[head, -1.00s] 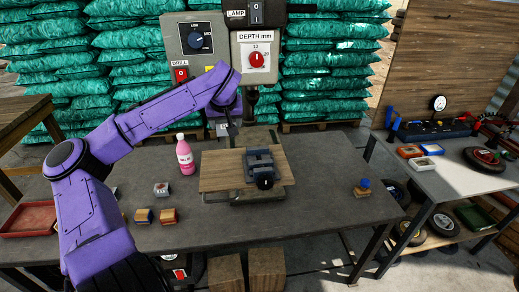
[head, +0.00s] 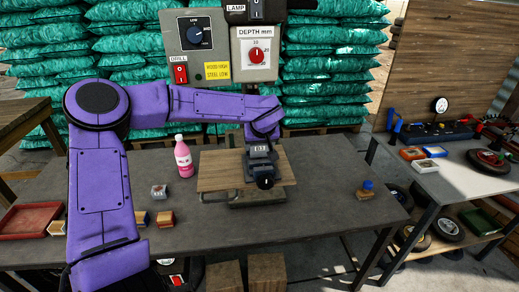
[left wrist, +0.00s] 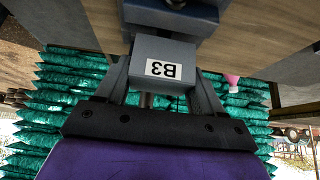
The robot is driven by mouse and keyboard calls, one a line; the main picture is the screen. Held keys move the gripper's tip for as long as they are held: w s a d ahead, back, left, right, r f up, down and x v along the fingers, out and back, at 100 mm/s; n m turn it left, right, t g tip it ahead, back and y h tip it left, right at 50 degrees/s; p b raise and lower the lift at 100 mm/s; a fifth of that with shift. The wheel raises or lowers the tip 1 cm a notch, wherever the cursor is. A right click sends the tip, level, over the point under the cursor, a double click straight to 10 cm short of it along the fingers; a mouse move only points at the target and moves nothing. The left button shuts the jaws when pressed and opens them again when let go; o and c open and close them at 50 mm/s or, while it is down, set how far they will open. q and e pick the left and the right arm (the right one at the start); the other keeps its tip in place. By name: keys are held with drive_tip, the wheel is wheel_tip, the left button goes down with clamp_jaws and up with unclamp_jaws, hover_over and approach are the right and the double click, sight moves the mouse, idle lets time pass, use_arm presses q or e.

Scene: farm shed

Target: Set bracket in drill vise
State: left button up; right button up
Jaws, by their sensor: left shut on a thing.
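My left gripper (head: 261,141) is over the drill vise and shut on a grey block-like bracket marked B3 (head: 258,149). In the left wrist view the bracket (left wrist: 162,68) sits between the two fingers (left wrist: 160,90), its label upside down. The dark grey vise (head: 262,171) stands on a wooden board, its black knob toward me. In the left wrist view part of the vise (left wrist: 172,18) shows just beyond the bracket. The bracket is at the vise's jaws, but I cannot tell whether it is seated between them or just above. My right gripper is not in view.
The wooden board (head: 222,170) lies under the vise. A pink bottle (head: 183,160) stands left of it. A small grey labelled block (head: 158,191), several coloured blocks and a red tray (head: 28,221) are at the left. A blue-topped block (head: 367,188) is at the right. The drill's control boxes (head: 255,52) stand behind.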

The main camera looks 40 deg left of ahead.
use_arm(q)
drive_tip(key=shift+f, duration=0.9)
drive_tip(key=shift+f, duration=0.1)
drive_tip(key=o, duration=1.1)
drive_tip(key=shift+r, duration=0.25)
drive_tip(key=v, duration=1.2)
